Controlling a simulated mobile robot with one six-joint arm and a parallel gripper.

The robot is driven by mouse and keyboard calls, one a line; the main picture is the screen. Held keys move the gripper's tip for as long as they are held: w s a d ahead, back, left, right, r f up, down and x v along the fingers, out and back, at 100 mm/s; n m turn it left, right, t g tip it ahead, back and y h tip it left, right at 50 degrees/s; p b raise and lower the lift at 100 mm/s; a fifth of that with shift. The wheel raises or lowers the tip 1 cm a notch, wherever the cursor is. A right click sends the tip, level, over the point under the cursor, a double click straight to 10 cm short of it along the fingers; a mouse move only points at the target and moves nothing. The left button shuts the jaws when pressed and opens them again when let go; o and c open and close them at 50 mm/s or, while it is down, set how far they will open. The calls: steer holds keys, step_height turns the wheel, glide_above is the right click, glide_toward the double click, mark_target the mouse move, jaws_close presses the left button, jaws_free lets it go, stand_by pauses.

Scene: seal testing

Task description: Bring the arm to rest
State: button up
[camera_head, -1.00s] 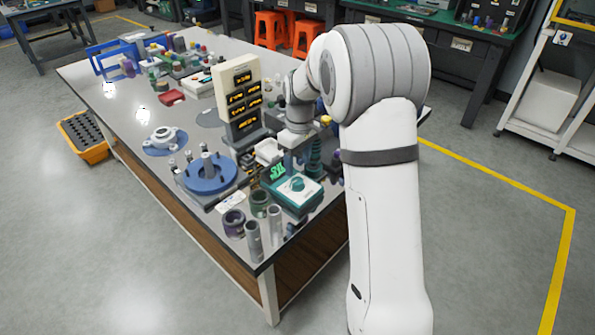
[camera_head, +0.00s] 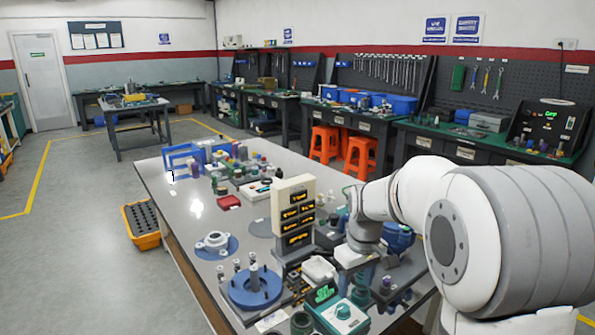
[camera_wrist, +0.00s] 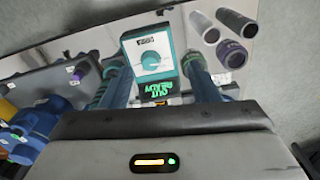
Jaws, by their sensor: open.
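My arm reaches in from the right in the head view, over the near part of the workbench (camera_head: 152,185). My gripper (camera_head: 357,258) hangs at the arm's far end, above the bench and close to a cream panel with several dark displays (camera_head: 293,215). In the wrist view, the gripper's dark body fills the lower edge and nothing is seen held; the jaws are open. Beyond it is a teal-and-white tester with a round knob (camera_wrist: 151,60) and a green-lit display. The fingertips are hard to make out in the head view.
A blue round fixture (camera_head: 254,287) and a flanged metal part (camera_head: 213,242) stand on the bench's near left. An orange-yellow bin (camera_head: 142,227) sits on the floor left. Orange stools (camera_head: 325,143) stand behind; open floor lies left.

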steer(key=s+r+m+t+p, duration=0.1)
steer(key=s+r+m+p, duration=0.1)
steer(key=s, duration=0.9)
steer(key=s+d+r+m+t+p, duration=0.1)
steer(key=s+r+m+p, duration=0.1)
steer(key=s, duration=0.8)
step_height(320, 180, up, 3)
steer(key=shift+s+f+m, duration=0.2)
steer(key=shift+s+m, duration=0.15)
steer(key=shift+m, duration=0.45)
steer(key=shift+c, duration=0.2)
